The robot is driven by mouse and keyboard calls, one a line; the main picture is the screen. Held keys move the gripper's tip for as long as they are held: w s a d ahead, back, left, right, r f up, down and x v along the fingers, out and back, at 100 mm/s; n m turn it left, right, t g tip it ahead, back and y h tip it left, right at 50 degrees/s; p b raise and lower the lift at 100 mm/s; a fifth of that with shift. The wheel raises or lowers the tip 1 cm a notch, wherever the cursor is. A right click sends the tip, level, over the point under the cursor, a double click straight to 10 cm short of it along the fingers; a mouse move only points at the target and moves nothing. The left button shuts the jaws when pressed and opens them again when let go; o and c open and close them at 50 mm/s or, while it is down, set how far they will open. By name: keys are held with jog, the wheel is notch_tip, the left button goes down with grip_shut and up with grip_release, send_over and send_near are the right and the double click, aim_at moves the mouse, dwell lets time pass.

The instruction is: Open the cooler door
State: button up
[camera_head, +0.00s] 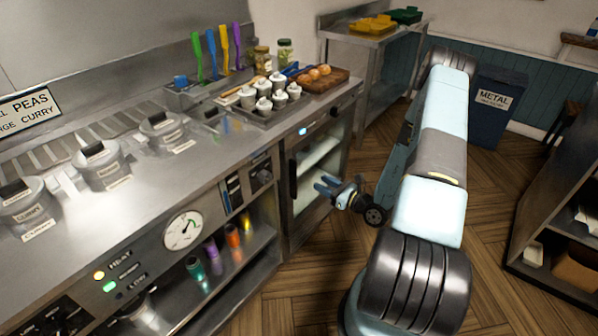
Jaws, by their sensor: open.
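The cooler (338,128) is built in under the right end of the steel counter, with pale shelves showing behind its door. The cooler door (304,209) looks shut in its frame, with a dark upright handle (293,178) near its left edge. My gripper (321,185) is in front of the door, to the right of the handle, with its blue fingers pointing left toward it. The fingers are open and empty. They appear apart from the handle, but the depth between them is hard to tell. My gripper covers part of the door.
The steel counter (215,150) carries lidded pots, a tray of white-lidded jars (267,108) and a wooden board (318,82). A dial panel and open shelf lie left of the cooler.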

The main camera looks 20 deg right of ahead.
jog(key=x, duration=1.2)
grip_shut()
dwell(0.3)
